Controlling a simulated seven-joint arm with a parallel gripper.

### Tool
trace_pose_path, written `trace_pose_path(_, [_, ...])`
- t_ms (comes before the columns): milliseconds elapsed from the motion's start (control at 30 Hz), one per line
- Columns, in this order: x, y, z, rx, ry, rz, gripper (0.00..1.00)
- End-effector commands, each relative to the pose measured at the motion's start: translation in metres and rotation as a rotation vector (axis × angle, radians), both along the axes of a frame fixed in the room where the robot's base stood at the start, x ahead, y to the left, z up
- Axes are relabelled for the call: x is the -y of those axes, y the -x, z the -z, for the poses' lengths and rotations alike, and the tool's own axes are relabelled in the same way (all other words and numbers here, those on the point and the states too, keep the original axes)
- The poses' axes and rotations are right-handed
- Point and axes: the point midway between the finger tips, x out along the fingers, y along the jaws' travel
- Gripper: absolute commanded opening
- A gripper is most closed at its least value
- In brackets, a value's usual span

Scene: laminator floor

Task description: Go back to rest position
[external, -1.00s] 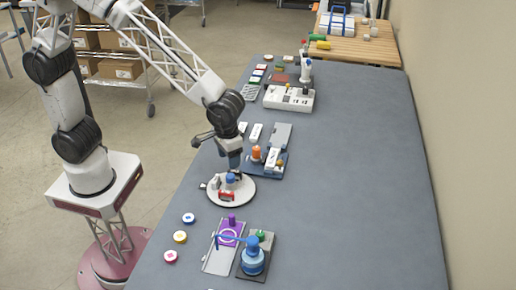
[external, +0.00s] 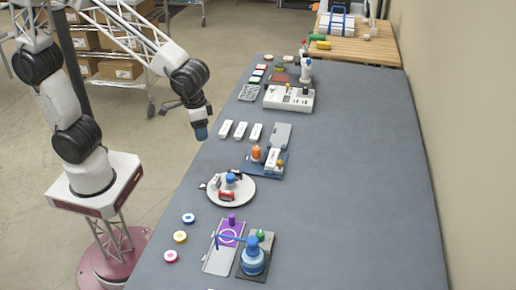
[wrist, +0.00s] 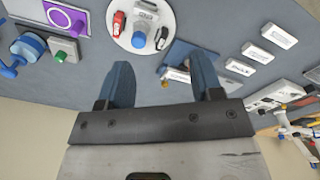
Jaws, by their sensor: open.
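My gripper (external: 201,132) hangs in the air at the left edge of the grey table (external: 355,150), with its fingers pointing down. In the wrist view my gripper (wrist: 166,85) shows two blue fingers spread apart with nothing between them. The white round plate (external: 243,200) stands on the table below and to the right of my gripper. It carries a blue-topped piece and red pieces, and it also shows in the wrist view (wrist: 125,38).
White blocks (external: 240,130) lie in a row by a blue fixture (external: 262,172). A white machine (external: 288,98) stands farther back. A blue press (external: 253,262), a purple fixture (external: 223,240) and coloured discs (external: 180,237) are at the front. The right side of the table is clear.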

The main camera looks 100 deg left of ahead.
Motion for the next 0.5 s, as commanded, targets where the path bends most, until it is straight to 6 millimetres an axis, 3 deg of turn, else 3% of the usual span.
trace_pose_path(200, [-0.008,0.052,-0.028,0.037,-0.007,0.11,0.6])
trace_pose_path(500, [-0.016,0.122,-0.053,0.083,-0.025,0.263,0.6])
